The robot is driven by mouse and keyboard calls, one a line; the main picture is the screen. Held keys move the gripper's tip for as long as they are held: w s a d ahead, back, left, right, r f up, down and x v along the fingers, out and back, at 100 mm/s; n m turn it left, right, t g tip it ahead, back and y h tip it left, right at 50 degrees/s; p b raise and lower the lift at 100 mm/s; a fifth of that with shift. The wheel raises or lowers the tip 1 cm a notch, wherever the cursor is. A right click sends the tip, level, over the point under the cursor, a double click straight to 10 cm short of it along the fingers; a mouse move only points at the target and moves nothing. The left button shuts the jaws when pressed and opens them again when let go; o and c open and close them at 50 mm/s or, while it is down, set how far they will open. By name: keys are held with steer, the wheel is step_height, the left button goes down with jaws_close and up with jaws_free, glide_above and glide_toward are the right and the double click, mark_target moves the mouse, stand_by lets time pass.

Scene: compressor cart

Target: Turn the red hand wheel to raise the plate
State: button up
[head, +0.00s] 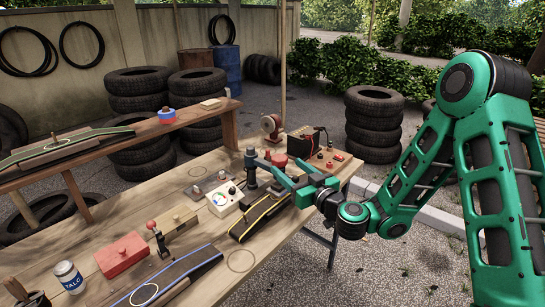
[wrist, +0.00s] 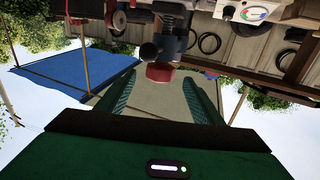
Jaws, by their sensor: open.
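A red round part, which looks like the hand wheel (head: 279,160), shows beside a dark upright post (head: 251,170) at the far part of the bench. In the upside-down wrist view a red round part (wrist: 160,73) sits at the end of a dark cylinder, with a dark knob beside it. My green gripper (head: 280,177) is open over the bench, its fingers pointing at the post. In the wrist view the two fingers of my gripper (wrist: 163,98) stand apart with the red part ahead, between their lines. I see no contact. I cannot tell which part is the plate.
A gauge box (head: 226,199) stands left of the post. A battery-like box (head: 305,143) is behind my gripper. A black curved part with a yellow edge (head: 260,217) lies in front. A red box (head: 122,254) and a white jar (head: 68,276) stand at lower left.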

steer(key=x, duration=1)
steer(key=shift+w, duration=0.2)
steer(key=shift+a, duration=0.1)
steer(key=c, duration=1.1)
